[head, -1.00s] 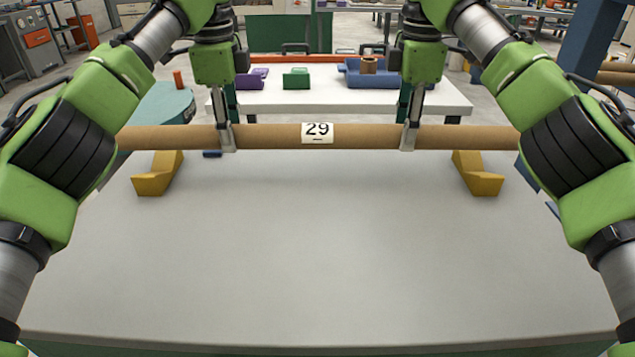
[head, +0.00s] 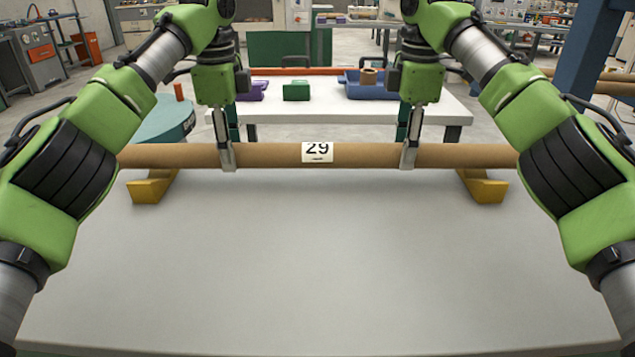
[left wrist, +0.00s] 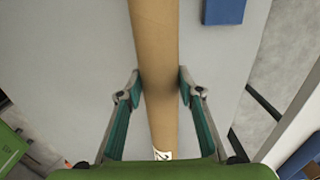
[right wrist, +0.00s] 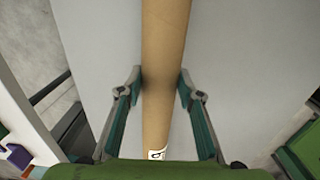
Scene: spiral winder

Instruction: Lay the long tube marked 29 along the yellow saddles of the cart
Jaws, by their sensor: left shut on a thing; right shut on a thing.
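The long brown tube (head: 365,155) with its white 29 label (head: 317,152) lies level across the far part of the grey cart top (head: 318,260). My left gripper (head: 228,160) is shut on it left of the label, and my right gripper (head: 408,158) is shut on it right of the label. A yellow saddle (head: 149,190) shows under the tube's left part and another yellow saddle (head: 485,190) under its right part. I cannot tell whether the tube touches them. In the wrist views, fingers flank the tube (left wrist: 155,50), which also shows in the right wrist view (right wrist: 163,40).
Beyond the cart stands a white table (head: 340,108) with a purple block (head: 252,91), a green block (head: 296,91) and a blue tray (head: 365,90). A round teal-topped stand (head: 163,120) is at the far left. A small blue block (left wrist: 224,11) shows in the left wrist view. The near cart top is clear.

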